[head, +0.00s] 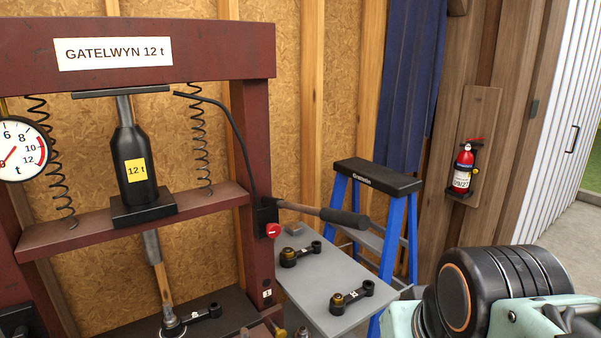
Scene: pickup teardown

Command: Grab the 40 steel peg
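I cannot make out a peg marked 40. Two small upright pieces, one brass-coloured (280,332) and one duller (302,333), are cut off by the bottom edge of the head view; I cannot tell what they are. A metal rod (164,286) stands under the press ram, above a black link part (207,314); I see no number on it. Part of my arm, teal and black, fills the lower right corner. My gripper does not show in this view.
The dark red press (252,130) stands at left. Its black-gripped lever (344,217) sticks out over a grey table (318,270) holding two black links (299,254) (352,296). A blue stepladder (392,240) stands behind. A fire extinguisher (463,172) hangs at right.

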